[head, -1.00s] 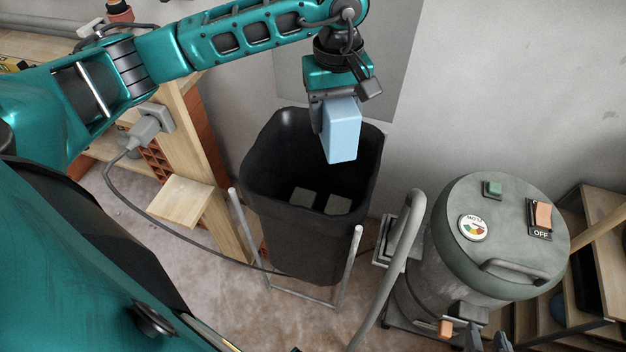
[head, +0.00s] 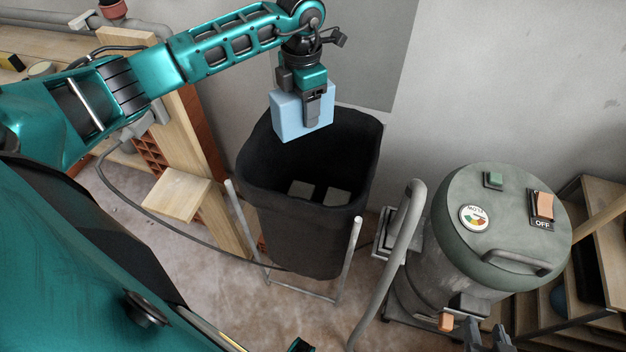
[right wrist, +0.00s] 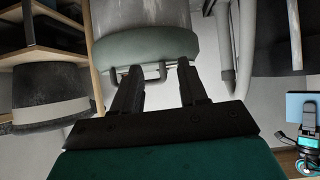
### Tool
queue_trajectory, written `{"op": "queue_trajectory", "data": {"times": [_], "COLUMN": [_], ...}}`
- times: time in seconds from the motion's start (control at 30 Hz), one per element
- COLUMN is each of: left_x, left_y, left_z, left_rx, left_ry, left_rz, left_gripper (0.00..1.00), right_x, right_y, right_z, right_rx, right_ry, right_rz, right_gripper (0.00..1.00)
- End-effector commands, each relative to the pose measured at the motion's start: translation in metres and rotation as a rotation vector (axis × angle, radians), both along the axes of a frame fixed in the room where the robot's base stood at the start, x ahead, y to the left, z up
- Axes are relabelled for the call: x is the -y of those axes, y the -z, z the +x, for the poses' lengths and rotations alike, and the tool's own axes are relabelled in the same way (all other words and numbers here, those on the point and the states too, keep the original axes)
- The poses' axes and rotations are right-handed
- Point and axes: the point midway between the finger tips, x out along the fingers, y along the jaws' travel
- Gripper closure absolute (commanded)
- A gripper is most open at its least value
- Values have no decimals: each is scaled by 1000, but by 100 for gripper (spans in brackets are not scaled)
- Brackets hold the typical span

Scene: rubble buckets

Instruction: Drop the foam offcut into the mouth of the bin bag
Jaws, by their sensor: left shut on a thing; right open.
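The foam offcut is a light blue block (head: 290,112) in the head view. My left gripper (head: 312,112) is shut on it and holds it above the left back part of the bin bag's mouth. The bin bag (head: 305,235) is black, hangs open in a metal frame, and has two pale flat pieces at its bottom. The foam is tilted a little and its lower edge hides part of the back rim. My right gripper (head: 487,338) is at the bottom edge of the head view. In the right wrist view the right gripper (right wrist: 156,80) is open and empty.
A grey-green drum vacuum (head: 505,225) with a gauge and an OFF switch stands right of the bag, with a grey hose (head: 400,255) between them. A wooden post and step (head: 178,193) stand to the left. A wall is behind.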

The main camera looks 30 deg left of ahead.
Motion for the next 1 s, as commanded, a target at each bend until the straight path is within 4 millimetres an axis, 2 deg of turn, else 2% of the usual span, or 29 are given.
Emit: {"op": "queue_trajectory", "data": {"times": [0.23, 0.43, 0.8, 0.83, 1.0], "left_x": [0, 1, 1, 1, 1], "left_y": [29, 51, 56, 56, 56], "left_z": [-1, 0, 0, 0, 0], "left_rx": [-2, 0, 0, 0, 0], "left_ry": [4, 4, 5, 6, 6], "left_rz": [-1, -1, -1, -1, -1], "left_gripper": [72, 72, 72, 41, 25], "right_x": [-4, -15, -17, -17, -17], "right_y": [21, 24, 18, 18, 17], "right_z": [-1, 4, 9, 9, 10], "right_rx": [-14, -8, 2, 2, 3], "right_ry": [-6, -22, -29, -29, -28], "right_rz": [6, 28, 30, 30, 29], "right_gripper": [57, 57, 57, 57, 57]}}
